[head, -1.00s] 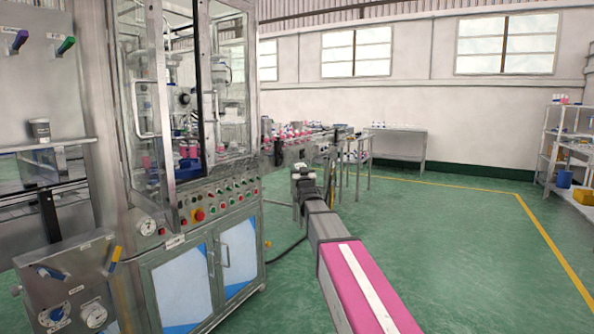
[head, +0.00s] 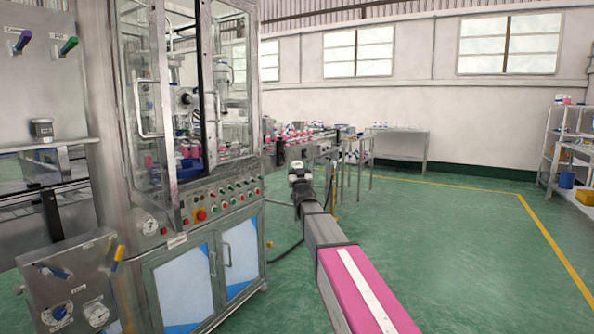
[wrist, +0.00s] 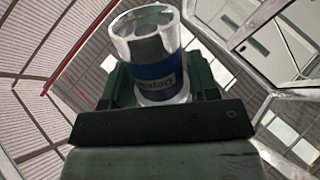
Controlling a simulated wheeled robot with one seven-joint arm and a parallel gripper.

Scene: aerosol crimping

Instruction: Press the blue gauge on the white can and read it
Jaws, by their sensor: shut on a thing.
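My gripper shows in the wrist view (wrist: 160,92), its dark fingers shut on a short silver cylinder with a blue band, which looks like the blue gauge (wrist: 153,72). Its bright metal end points away from the palm, and lettering on the band is too small to read. In the head view my gripper (head: 299,178) is small, at the far end of my outstretched arm, in front of the conveyor. No white can is seen touching the gauge. Several small pink and white cans stand on the conveyor (head: 296,152), but I cannot single out the white can.
A glass-fronted crimping machine (head: 190,110) with a button panel (head: 215,203) stands left of my arm. A table (head: 400,135) with small cans stands at the back, and a shelf rack (head: 556,150) at the far right. The green floor (head: 450,250) right of my arm is clear.

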